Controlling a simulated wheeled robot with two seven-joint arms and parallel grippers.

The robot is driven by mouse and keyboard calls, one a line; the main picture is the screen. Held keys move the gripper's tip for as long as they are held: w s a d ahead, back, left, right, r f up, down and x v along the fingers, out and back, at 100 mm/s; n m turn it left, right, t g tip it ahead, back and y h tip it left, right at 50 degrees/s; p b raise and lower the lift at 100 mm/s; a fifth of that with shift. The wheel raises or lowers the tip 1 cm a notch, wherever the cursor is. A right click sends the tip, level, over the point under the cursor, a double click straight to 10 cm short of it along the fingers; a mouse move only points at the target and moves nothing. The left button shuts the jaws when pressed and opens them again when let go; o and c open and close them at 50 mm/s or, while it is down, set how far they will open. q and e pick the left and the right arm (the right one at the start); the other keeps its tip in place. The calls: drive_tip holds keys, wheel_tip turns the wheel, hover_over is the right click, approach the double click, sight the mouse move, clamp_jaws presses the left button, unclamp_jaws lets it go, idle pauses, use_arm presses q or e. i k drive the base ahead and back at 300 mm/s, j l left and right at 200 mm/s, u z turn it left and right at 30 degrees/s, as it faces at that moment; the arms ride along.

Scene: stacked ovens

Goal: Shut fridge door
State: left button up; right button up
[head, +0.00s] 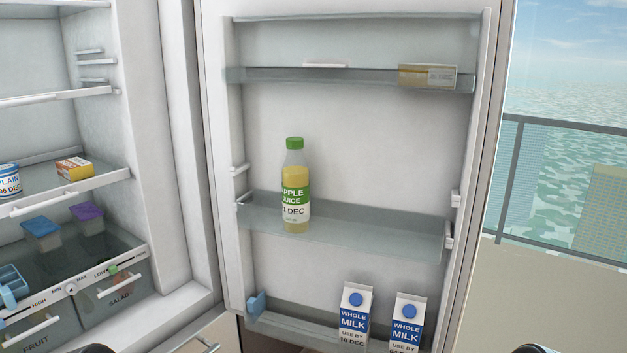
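The fridge door (370,140) stands wide open in the head view, its inner side facing me. It is hinged on the left, next to the fridge body (165,120). The door's free edge (485,190) is on the right. On its shelves are an apple juice bottle (294,190), two whole milk cartons (355,315) and a small box (428,76). Neither gripper can be made out. Only small dark rounded shapes show at the bottom edge, at lower left and lower right.
The open fridge interior on the left holds a yogurt tub (9,180), a small orange box (74,168), purple- and blue-lidded tubs (87,217) and drawers (115,295). A cabinet handle (208,344) shows below. A window with a railing (565,127) is at right.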

sight(370, 140)
drive_tip(key=u, duration=1.3)
drive_tip(key=l+z, duration=0.2)
drive_tip(key=l, duration=0.3)
drive_tip(key=k+l, duration=0.1)
drive_tip(key=l, duration=1.55)
drive_tip(key=k+l, duration=0.15)
drive_tip(key=l, duration=0.65)
drive_tip(key=l+u, duration=0.3)
drive_tip(key=l, duration=0.15)
drive_tip(key=l+u, duration=0.3)
drive_tip(key=l, duration=0.2)
drive_tip(key=k+j, duration=0.05)
